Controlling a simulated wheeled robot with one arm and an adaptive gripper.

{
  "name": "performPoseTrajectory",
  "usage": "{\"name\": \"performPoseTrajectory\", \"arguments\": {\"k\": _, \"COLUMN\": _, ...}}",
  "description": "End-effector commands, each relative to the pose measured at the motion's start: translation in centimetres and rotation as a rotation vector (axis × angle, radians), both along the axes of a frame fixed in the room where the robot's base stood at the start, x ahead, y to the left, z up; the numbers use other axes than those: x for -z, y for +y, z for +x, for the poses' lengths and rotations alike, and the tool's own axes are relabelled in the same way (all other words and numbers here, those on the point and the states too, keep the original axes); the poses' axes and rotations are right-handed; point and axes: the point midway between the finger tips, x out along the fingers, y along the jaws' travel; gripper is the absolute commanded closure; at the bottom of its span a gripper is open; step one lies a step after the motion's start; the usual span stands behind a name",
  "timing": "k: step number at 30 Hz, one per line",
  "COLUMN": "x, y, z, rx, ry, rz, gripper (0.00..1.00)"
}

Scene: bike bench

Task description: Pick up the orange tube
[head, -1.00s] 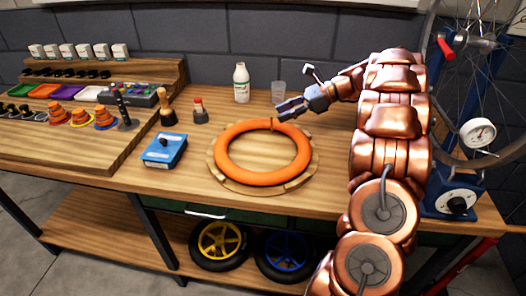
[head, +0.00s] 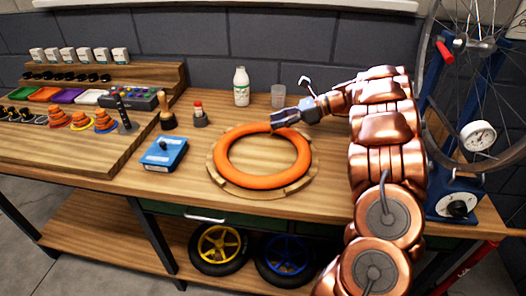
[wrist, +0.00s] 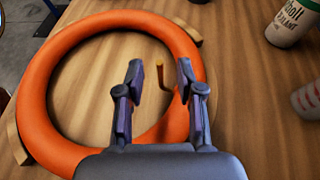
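The orange tube (head: 232,172) is a ring lying flat on a round wooden stand (head: 216,182) on the bench. My gripper (head: 274,121) is over the far edge of the ring in the head view. In the wrist view my gripper (wrist: 160,72) is open, with its two fingers apart and nothing clamped. The tube (wrist: 40,95) curves behind the fingers there, and its right side passes behind the right finger. A thin brass valve stem (wrist: 162,75) shows between the fingertips. I cannot tell whether the fingers touch the tube.
A white bottle (head: 241,86) and a clear cup (head: 278,96) stand behind the ring. A blue box (head: 165,153), a wooden-handled brush (head: 168,112) and a red-capped bottle (head: 199,117) are to its left. A wheel stand (head: 462,195) is at the right.

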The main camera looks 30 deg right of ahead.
Motion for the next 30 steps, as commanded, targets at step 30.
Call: {"name": "performPoseTrajectory", "arguments": {"k": 30, "x": 1.1, "y": 2.1, "z": 1.3, "rx": 0.001, "ry": 0.001, "rz": -0.001, "gripper": 1.0}}
